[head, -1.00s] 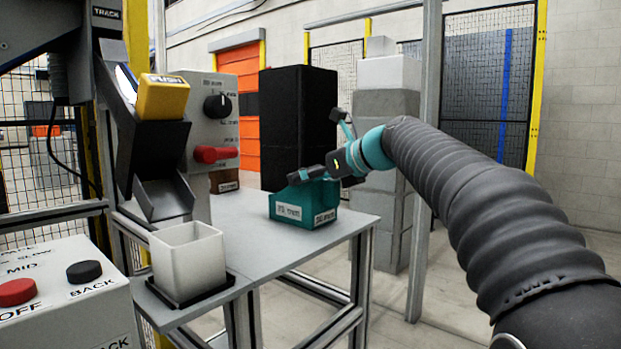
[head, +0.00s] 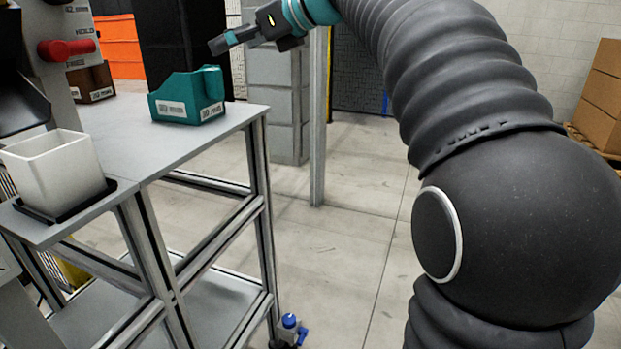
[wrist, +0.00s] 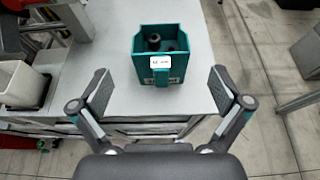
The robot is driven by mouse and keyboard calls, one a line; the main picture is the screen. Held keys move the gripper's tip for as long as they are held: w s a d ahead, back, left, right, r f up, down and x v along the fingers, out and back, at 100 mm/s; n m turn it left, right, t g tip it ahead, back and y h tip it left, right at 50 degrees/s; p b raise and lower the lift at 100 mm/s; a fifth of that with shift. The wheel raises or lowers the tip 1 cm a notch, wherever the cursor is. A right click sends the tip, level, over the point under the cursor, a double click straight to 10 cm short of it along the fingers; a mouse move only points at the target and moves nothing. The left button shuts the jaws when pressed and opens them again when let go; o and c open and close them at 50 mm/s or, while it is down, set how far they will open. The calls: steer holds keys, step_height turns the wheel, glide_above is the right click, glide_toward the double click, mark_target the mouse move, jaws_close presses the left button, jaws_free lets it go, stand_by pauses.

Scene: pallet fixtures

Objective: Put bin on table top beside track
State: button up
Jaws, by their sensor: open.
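A teal bin (head: 188,96) with white labels stands upright on the grey table top (head: 150,150), near its right edge in the head view. In the wrist view the bin (wrist: 162,58) lies ahead, between and beyond the fingers, with dark parts inside it. My gripper (wrist: 160,95) is open and empty, apart from the bin. In the head view my gripper (head: 235,38) is above and to the right of the bin. The track is not clearly in view; a dark chute (head: 22,105) shows at the left edge.
A white square container (head: 58,170) sits in a black holder at the table's near left. A brown bin (head: 92,84) stands farther back, beside a control box with a red handle (head: 66,48). Grey blocks (head: 272,80) stand behind.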

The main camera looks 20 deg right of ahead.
steer(key=shift+s, duration=0.1)
steer(key=s+d+f+n+g+h, duration=0.1)
steer(key=s+d+f+n+h, duration=0.2)
steer(key=s+f+n, duration=0.5)
steer(key=s+d+f+n+g+h, duration=0.1)
steer(key=s+d+f+n+h, duration=0.2)
steer(key=s+f+n, duration=0.6)
steer(key=s+d+f+n+h, duration=0.3)
steer(key=s+f+n, duration=0.5)
steer(key=s+f, duration=0.5)
step_height(320, 180, down, 6)
steer(key=shift+s+d+r+n+g+h, duration=0.15)
steer(key=shift+d+n+g+h, duration=0.2)
steer(key=shift+h, duration=0.55)
